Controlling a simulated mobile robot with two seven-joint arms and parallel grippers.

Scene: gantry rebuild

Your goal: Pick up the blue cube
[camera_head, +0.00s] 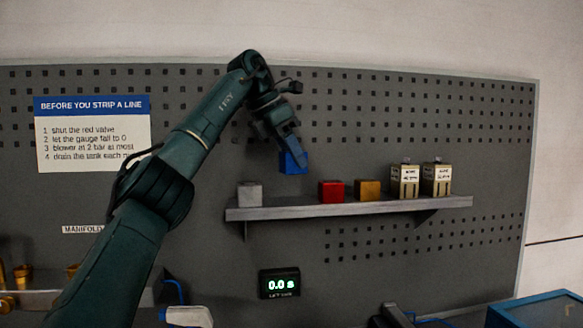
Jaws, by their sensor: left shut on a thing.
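The blue cube (291,163) is in the middle of the view, raised above the grey wall shelf (300,208) with a gap below it. My left gripper (290,150) reaches it from above and is shut on it. The fingertips partly cover the cube's upper part. My right gripper is not in view.
On the shelf stand a grey cube (250,194), a red cube (331,191), an orange-brown cube (368,190) and two labelled beige blocks (405,181). A pegboard (480,130) is behind. A small display (279,283) reading 0.0 s is below the shelf.

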